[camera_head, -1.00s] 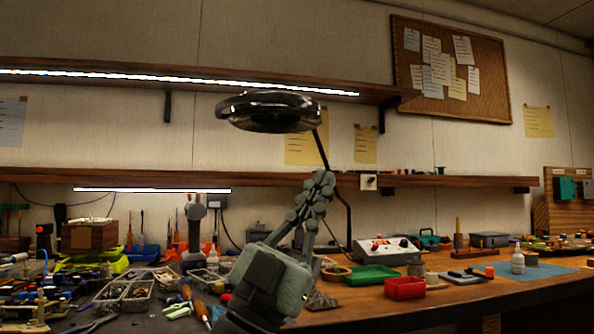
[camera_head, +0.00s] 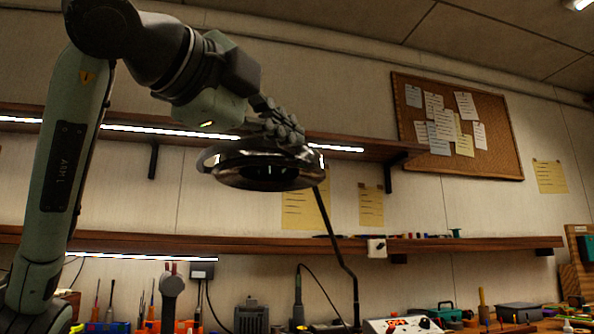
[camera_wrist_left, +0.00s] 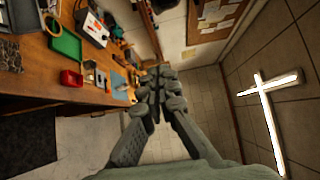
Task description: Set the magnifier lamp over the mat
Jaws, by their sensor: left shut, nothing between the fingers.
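The magnifier lamp has a dark, glossy round head (camera_head: 262,167), high in front of the upper shelf. Its thin bent arm (camera_head: 340,250) runs down to the bench. My left gripper (camera_head: 288,130) is shut and empty, its fingers just above and behind the lamp head's upper edge in the head view; whether they touch it I cannot tell. The closed fingers also show in the left wrist view (camera_wrist_left: 160,75), where I cannot make out the lamp. The blue mat (camera_wrist_left: 119,78) lies on the bench in the wrist view, small and partly covered. My right gripper is out of view.
Two wall shelves (camera_head: 440,244) run behind the lamp. A corkboard (camera_head: 505,150) hangs at right. On the bench stand a control box (camera_head: 400,326), a green tray (camera_wrist_left: 65,40) and a red bin (camera_wrist_left: 72,78). Open air lies right of the lamp head.

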